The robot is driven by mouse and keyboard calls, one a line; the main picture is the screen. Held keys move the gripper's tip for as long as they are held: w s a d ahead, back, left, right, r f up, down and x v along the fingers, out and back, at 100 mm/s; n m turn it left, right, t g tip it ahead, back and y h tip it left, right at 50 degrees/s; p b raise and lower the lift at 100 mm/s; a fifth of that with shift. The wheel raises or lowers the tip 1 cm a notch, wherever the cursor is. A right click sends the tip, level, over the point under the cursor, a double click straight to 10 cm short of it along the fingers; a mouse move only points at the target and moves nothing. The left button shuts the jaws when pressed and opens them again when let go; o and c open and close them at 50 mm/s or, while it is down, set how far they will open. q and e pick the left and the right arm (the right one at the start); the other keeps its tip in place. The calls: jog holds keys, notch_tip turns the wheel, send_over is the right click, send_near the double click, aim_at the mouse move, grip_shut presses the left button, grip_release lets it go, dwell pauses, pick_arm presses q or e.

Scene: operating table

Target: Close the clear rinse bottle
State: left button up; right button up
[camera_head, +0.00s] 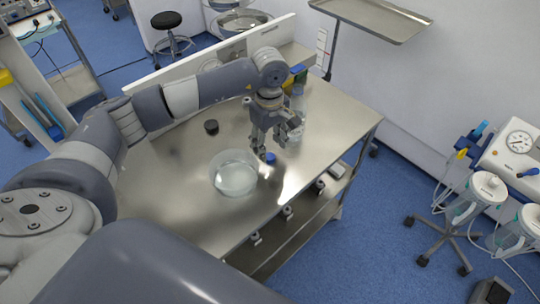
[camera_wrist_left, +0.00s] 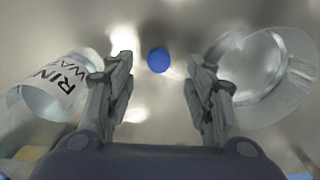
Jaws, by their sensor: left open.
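A small round blue cap (camera_head: 270,158) lies on the steel table, just below my left gripper (camera_head: 271,150). In the left wrist view the cap (camera_wrist_left: 158,60) shows between and beyond the two spread fingers (camera_wrist_left: 160,88). The left gripper is open, empty and pointing down. The clear rinse bottle (camera_wrist_left: 52,90), with a label reading in part "RIN" and "WA", stands at the left of the wrist view. In the head view it is the clear vessel (camera_head: 297,130) to the right of the gripper, partly hidden by it. My right gripper is out of view.
A clear round bowl (camera_head: 234,176) stands on the table (camera_head: 185,205) left of the gripper and shows in the wrist view (camera_wrist_left: 262,68). A small dark round object (camera_head: 211,127) lies farther back. Blue and yellow items stand at the back edge. The table's front-left area is bare.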

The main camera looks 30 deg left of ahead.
aim_at(270, 156)
pick_arm(q)
notch_tip(270, 156, down, 4)
jog(key=shift+f+p, duration=0.15)
jog(key=shift+p, duration=0.45)
jog(key=shift+w, duration=0.1)
jog(key=c, duration=0.8)
